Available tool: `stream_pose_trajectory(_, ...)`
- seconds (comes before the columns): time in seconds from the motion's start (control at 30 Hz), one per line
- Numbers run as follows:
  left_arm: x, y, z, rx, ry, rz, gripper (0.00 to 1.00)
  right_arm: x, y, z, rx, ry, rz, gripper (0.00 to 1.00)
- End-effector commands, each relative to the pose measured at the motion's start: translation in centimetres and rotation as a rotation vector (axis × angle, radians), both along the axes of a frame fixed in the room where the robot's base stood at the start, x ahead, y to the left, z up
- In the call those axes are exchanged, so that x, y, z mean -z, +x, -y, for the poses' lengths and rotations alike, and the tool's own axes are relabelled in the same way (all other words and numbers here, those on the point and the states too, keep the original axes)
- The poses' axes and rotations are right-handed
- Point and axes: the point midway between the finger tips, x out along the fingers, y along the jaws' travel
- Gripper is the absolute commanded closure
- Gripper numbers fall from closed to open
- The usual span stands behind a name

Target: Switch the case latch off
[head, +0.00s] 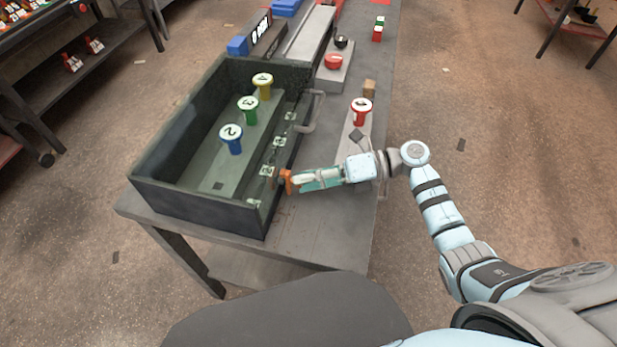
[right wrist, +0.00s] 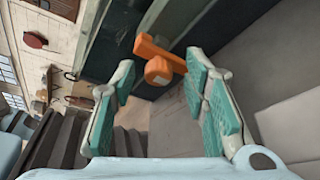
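The case (head: 160,182) is a dark open box on the table's near end. The case latch (head: 286,181) is a small orange piece on the near right part of its right side wall. In the right wrist view the latch (right wrist: 159,69) shows as an orange bar with a rounded knob. My right gripper (head: 302,180) points left at the latch, its fingertips close to it. Its teal-padded fingers stand apart, one on each side of the latch in the right wrist view; I cannot tell whether either touches. My left gripper is out of view.
Numbered yellow (head: 262,82), green (head: 247,106) and blue (head: 231,136) knobs stand inside the case. A red knob (head: 361,108) stands on a grey block right of it, behind my right wrist. A grey handle (head: 313,112) sticks out from the case's right side.

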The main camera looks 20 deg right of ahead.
Motion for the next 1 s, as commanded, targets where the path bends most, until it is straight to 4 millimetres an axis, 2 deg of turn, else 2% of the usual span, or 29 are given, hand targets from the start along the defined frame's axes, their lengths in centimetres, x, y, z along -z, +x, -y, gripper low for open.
stream_pose_trajectory(0.27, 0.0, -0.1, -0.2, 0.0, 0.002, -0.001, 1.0, -0.1, -0.1, 0.4, 0.0, -0.001, 0.001, 0.59)
stream_pose_trajectory(0.37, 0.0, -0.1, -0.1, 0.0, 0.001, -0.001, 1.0, -0.3, -0.4, 1.8, 0.001, -0.003, -0.001, 0.59)
stream_pose_trajectory(0.6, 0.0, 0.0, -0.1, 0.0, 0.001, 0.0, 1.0, -1.7, -1.8, 8.2, 0.003, -0.004, -0.001, 0.59)
stream_pose_trajectory(0.7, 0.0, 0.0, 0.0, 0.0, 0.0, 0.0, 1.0, -2.2, -2.3, 10.1, 0.001, -0.002, -0.001, 0.59)
stream_pose_trajectory(0.8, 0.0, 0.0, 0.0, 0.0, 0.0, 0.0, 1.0, -2.4, -2.6, 11.3, 0.001, 0.001, -0.001, 0.59)
stream_pose_trajectory(1.0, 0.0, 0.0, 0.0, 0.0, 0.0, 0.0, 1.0, -2.5, -2.7, 11.5, -0.001, 0.001, 0.0, 0.59)
